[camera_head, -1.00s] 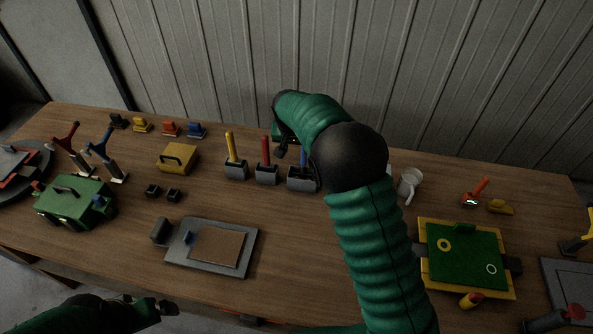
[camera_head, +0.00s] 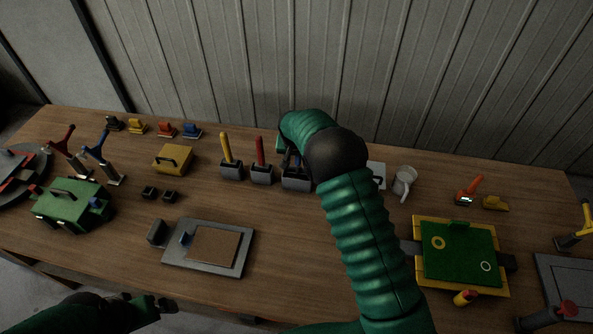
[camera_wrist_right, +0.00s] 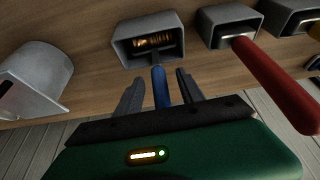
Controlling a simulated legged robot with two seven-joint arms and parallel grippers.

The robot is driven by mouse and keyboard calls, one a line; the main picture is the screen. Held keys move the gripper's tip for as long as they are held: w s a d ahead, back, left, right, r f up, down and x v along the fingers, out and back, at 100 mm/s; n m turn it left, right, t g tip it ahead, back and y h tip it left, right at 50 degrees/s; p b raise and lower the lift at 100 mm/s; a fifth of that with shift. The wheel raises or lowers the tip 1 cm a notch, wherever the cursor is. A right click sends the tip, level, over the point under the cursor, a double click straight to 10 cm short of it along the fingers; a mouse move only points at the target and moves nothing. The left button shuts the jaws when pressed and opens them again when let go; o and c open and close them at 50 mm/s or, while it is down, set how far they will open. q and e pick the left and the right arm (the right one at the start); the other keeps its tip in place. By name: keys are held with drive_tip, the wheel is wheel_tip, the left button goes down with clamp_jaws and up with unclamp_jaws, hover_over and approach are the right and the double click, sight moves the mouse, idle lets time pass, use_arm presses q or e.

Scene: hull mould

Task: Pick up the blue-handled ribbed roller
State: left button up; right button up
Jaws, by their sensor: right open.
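The blue-handled ribbed roller stands in a grey holder (camera_head: 297,182) on the table, right of the red-handled and yellow-handled ones. In the right wrist view its blue handle (camera_wrist_right: 160,88) points toward my palm, and a ribbed brass-coloured part (camera_wrist_right: 153,42) shows inside the holder. My right gripper (camera_wrist_right: 159,82) is open, with one finger on each side of the blue handle and a gap visible on both sides. In the head view my right gripper (camera_head: 290,160) largely hides the handle. My left gripper (camera_head: 150,304) is low at the left, away from the rollers; its jaws are unclear.
The red handle (camera_head: 260,151) stands close to the left of my right gripper, with the yellow handle (camera_head: 226,146) beyond it. A grey board (camera_head: 210,249) lies in front. The corrugated wall rises behind the table.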

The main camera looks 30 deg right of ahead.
drive_tip(key=shift+d+f, duration=0.35)
drive_tip(key=shift+f, duration=0.05)
drive_tip(key=shift+a+r, duration=0.2)
drive_tip(key=shift+a, duration=0.25)
drive_tip(key=shift+c, duration=0.3)
drive_tip(key=c, duration=0.5)
drive_tip(key=shift+d, duration=0.2)
clamp_jaws()
